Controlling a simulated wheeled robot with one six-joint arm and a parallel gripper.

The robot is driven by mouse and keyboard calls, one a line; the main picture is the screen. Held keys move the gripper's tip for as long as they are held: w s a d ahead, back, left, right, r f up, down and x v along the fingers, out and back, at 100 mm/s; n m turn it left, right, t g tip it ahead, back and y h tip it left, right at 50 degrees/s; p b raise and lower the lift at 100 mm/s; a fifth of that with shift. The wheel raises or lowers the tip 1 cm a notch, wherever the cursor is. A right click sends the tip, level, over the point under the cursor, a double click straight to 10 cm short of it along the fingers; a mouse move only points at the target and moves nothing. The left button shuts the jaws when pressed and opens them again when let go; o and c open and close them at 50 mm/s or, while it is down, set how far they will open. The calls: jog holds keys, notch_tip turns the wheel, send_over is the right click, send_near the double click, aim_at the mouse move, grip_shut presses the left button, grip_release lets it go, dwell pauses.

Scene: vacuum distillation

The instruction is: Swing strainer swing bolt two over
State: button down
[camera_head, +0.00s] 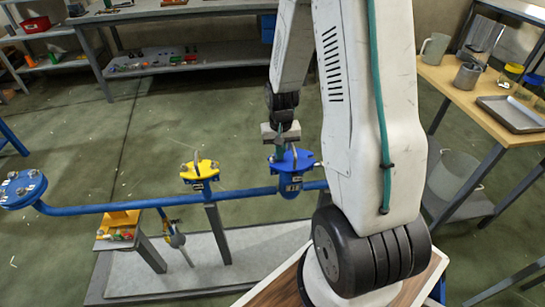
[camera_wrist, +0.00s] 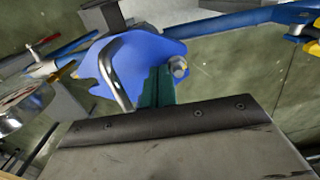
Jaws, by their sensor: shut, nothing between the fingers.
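The strainer has a blue lobed cover (camera_head: 297,161) on the blue pipe, right of centre in the head view. In the wrist view the blue cover (camera_wrist: 150,50) fills the upper middle, with a bent metal handle (camera_wrist: 115,75) across it. A swing bolt with a metal nut (camera_wrist: 179,67) stands at the cover's right edge there; I cannot tell which number it is. My gripper (camera_head: 280,148) is shut and empty, pointing down at the cover's near left side. Its teal fingers (camera_wrist: 157,88) are between the handle and that nut, close beside the nut; contact cannot be told.
A yellow-topped valve (camera_head: 200,171) and a blue flange (camera_head: 22,188) sit on the pipe (camera_head: 110,207) to the left. A wooden table (camera_head: 455,90) with cups and a tray stands right. Shelves and a bench (camera_head: 185,62) are behind. Open floor lies between.

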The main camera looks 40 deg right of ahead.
jog(key=shift+f, duration=0.35)
notch_tip(320, 180, up, 9)
jog(key=shift+w+a, duration=0.3)
jog(key=shift+a, duration=0.1)
dwell(0.4)
